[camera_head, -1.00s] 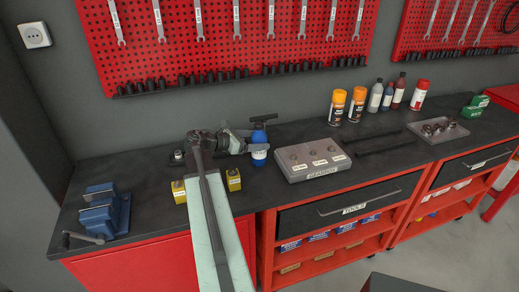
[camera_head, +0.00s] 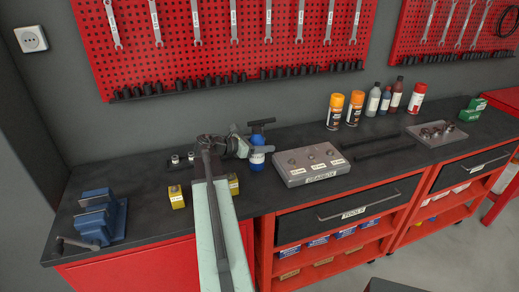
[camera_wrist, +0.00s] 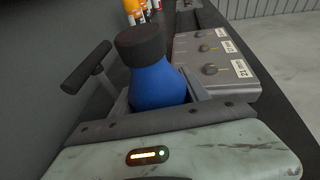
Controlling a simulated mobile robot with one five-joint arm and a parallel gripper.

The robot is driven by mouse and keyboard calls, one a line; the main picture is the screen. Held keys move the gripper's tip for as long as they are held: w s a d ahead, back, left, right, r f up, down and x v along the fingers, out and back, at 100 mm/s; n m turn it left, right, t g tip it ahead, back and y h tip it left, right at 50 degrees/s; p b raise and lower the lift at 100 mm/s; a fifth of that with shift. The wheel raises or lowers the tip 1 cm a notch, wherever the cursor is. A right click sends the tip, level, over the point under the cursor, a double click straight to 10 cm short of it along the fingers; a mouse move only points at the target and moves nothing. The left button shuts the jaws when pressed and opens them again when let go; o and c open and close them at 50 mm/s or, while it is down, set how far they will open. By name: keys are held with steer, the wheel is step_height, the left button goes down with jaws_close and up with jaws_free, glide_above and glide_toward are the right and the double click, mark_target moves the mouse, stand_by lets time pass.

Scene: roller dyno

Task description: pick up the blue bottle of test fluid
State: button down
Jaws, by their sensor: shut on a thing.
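The blue bottle (camera_head: 257,160) has a white label and stands upright at the back of the dark bench top. The wrist view shows its blue body (camera_wrist: 158,86) and black cap close up. My gripper (camera_head: 246,150) reaches it from the left in the head view. In the wrist view its fingers (camera_wrist: 157,100) lie on both sides of the bottle, shut on it. The lower part of the bottle is hidden in the wrist view. I cannot tell whether its base is clear of the bench.
A grey box with knobs (camera_head: 312,163) stands close to the right of the bottle. Yellow boxes (camera_head: 176,197) sit by my arm. A dark T-shaped bar (camera_wrist: 86,66) is beside the bottle. A blue vise (camera_head: 100,215) is at left; orange cans (camera_head: 335,110) stand at back right.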

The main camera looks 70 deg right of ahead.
step_height(320, 180, up, 10)
steer(key=p, duration=1)
steer(key=shift+r, duration=0.2)
